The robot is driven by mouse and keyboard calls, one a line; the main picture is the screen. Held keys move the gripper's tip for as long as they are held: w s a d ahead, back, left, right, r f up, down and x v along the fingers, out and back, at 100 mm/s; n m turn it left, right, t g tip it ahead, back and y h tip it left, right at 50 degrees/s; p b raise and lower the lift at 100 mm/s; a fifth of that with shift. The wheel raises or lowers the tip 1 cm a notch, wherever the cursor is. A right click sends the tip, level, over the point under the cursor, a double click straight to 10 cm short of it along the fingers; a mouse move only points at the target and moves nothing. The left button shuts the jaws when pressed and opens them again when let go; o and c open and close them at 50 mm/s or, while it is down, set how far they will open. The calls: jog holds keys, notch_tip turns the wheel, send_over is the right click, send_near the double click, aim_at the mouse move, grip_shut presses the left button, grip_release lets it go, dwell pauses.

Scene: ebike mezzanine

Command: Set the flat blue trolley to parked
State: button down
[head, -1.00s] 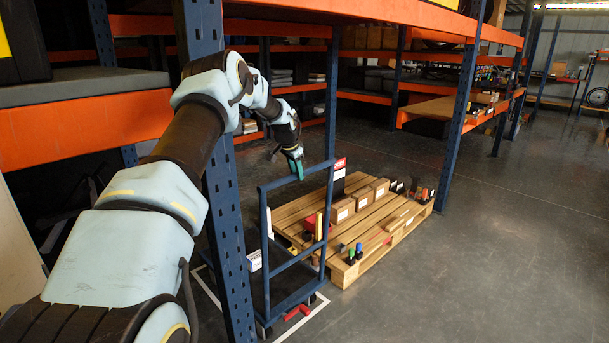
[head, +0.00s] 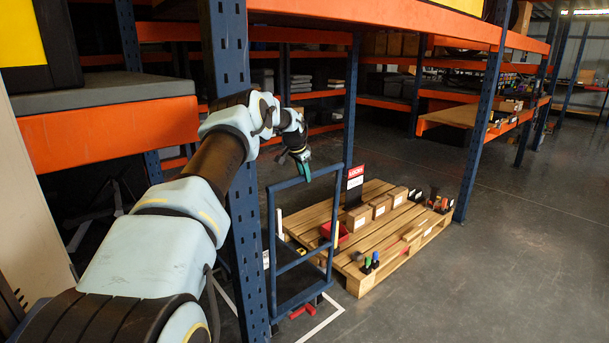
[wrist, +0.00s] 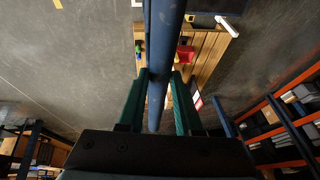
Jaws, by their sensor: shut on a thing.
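The blue trolley (head: 271,235) stands upright beside the rack post in the head view, its tall tube handle frame facing me. Its deck is mostly hidden behind the frame and post. A red part (head: 302,312) sits low at its near end, by the floor. My gripper (head: 304,172) is at the top bar of the handle. In the wrist view the blue bar (wrist: 158,100) runs between the two green fingers of my gripper (wrist: 160,76), which are shut on it. A white floor line (head: 322,324) shows near the trolley's base; whether the wheels are inside the marking cannot be told.
A wooden pallet (head: 366,283) with cardboard boxes (head: 380,207), a red bin and small tools lies close to the trolley's right. A blue rack post (head: 245,220) stands close on its left. An orange rack beam (head: 400,22) runs overhead. Open floor (head: 510,260) lies to the right.

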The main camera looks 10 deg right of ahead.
jog(key=c, duration=0.9)
grip_release()
jog(key=shift+w+a+r, duration=0.15)
jog(key=shift+w+a, duration=0.15)
jog(key=shift+w, duration=0.05)
jog(key=o, duration=0.3)
jog(key=shift+s+d, duration=0.1)
jog(key=shift+d, duration=0.05)
jog(key=shift+b+v, duration=1.1)
jog(key=shift+v, duration=2.55)
jog(key=shift+s, duration=0.1)
